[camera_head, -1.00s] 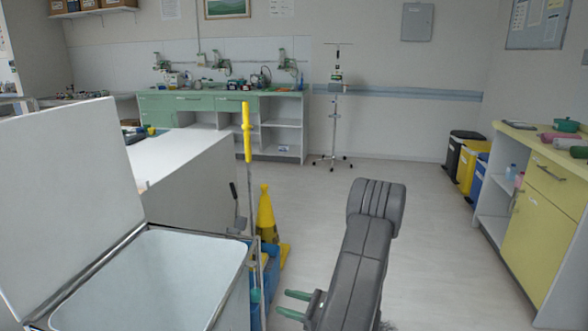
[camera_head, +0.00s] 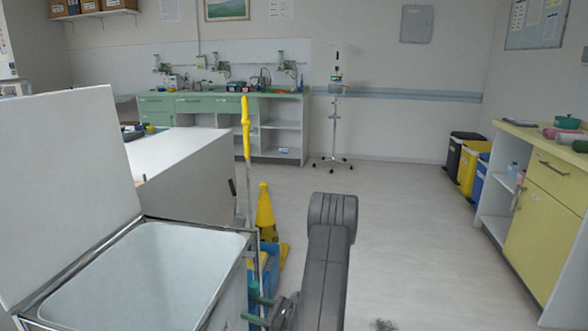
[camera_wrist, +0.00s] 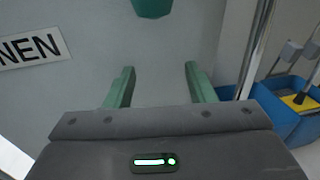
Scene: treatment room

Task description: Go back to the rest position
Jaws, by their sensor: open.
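My gripper (camera_wrist: 160,85) is open, with its two green fingers apart and nothing between them in the wrist view. In the head view my gripper (camera_head: 258,311) shows low in the middle, partly cut off by the bottom edge, beside the open white bin (camera_head: 195,285). The wrist view faces a pale grey panel (camera_wrist: 165,48) with a label ending in "NEN" (camera_wrist: 30,48). A dark green object (camera_wrist: 152,8) is cut off at the top of that view, beyond the fingertips; I cannot tell what it is.
A blue cleaning cart (camera_head: 270,262) with a yellow cone (camera_head: 265,215) and a yellow-handled pole (camera_head: 246,130) stands close beside the bin. A yellow-fronted cabinet (camera_head: 545,222) stands right. A green counter (camera_head: 190,105) and wheeled stand (camera_head: 334,125) are behind.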

